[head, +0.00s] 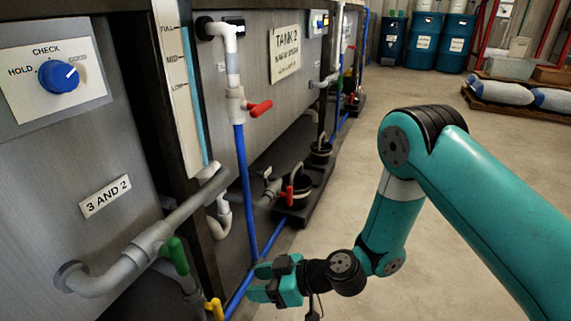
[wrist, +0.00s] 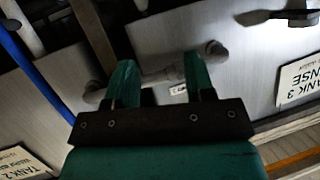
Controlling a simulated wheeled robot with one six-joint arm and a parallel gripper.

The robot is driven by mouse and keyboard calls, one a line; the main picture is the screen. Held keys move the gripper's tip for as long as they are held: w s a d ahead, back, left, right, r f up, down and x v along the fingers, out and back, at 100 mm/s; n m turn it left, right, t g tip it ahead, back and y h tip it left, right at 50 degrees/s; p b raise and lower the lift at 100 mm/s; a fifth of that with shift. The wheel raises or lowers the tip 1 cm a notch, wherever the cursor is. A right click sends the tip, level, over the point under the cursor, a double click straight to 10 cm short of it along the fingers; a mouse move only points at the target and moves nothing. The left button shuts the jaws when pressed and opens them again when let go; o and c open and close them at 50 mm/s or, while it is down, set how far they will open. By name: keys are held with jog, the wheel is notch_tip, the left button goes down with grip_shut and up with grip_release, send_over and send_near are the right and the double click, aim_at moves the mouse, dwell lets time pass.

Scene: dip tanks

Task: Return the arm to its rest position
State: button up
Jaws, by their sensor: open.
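My teal arm reaches in from the right in the head view and bends down toward the tanks. My gripper (head: 262,283) is low in front of the pipework, beside the blue pipe, with its fingers pointing left. In the wrist view the two teal fingers of my gripper (wrist: 160,82) stand apart with nothing between them. Beyond the fingers lie a grey pipe (wrist: 155,75) and the grey tank panels. I cannot tell how far the fingertips are from the pipe.
A blue knob (head: 58,76), a red-handled valve (head: 259,108), a green handle (head: 177,255) and a yellow handle (head: 214,308) are on the left. A grey pipe (head: 150,240) juts out from the tank. Floor (head: 350,120) is open behind my arm; blue drums (head: 425,42) stand far back.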

jog(key=s+d+r+m+g+h, duration=0.1)
jog(key=s+d+r+h, duration=0.15)
jog(key=r, duration=0.65)
jog(key=s+d+r+g+h, duration=0.15)
jog(key=d+r, duration=0.25)
jog(key=r, duration=0.5)
jog(key=s+d+r+m+h, duration=0.55)
jog(key=s+d+r, duration=0.25)
jog(key=s+d, duration=0.45)
notch_tip(320, 180, up, 36)
jog(key=d+m+p, duration=0.1)
jog(key=p, duration=3.5)
jog(key=shift+d, duration=0.1)
